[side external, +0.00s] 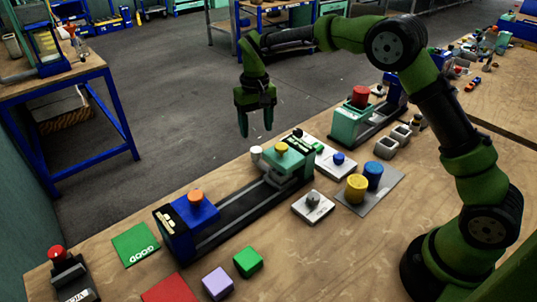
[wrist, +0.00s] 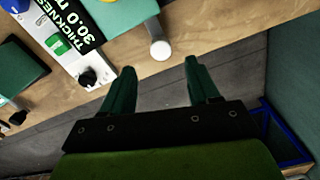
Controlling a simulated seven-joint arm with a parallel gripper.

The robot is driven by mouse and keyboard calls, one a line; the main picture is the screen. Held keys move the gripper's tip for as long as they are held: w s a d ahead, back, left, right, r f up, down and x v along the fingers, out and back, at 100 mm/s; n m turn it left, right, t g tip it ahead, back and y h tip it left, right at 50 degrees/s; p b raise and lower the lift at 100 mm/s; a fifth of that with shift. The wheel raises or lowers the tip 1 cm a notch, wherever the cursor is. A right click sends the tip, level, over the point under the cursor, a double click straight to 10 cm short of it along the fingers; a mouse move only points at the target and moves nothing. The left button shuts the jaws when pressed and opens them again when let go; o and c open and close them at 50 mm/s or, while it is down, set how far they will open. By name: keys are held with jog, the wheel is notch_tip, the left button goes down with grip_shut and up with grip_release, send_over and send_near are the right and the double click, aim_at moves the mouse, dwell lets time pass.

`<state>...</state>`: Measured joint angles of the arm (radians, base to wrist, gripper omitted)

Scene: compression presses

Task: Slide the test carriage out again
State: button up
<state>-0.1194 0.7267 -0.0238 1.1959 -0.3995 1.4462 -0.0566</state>
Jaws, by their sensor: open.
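A press with a dark rail (side external: 235,213) lies along the bench. A blue block (side external: 190,222) with an orange knob (side external: 195,197) stands at its near-left end. A green block (side external: 285,163) with a yellow-orange knob (side external: 281,148) stands toward its far end. I cannot tell for certain which part is the test carriage. A white knob (side external: 256,152) sticks out beside the green block, toward the bench edge; it also shows in the wrist view (wrist: 160,50). My gripper (side external: 256,130) is open and empty, fingers pointing down, above and apart from the white knob. Its fingertips show in the wrist view (wrist: 158,67).
A second press with a red cylinder (side external: 361,97) stands farther back. Yellow (side external: 356,188) and blue (side external: 374,175) cylinders stand on a grey plate. A green GOOD mat (side external: 136,244), purple cube (side external: 217,283) and green cube (side external: 248,262) lie at the front. Open floor lies beyond the bench edge.

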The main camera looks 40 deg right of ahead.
aim_at(257, 150)
notch_tip(257, 150, down, 8)
jog(key=shift+f, duration=0.1)
dwell(0.4)
grip_shut()
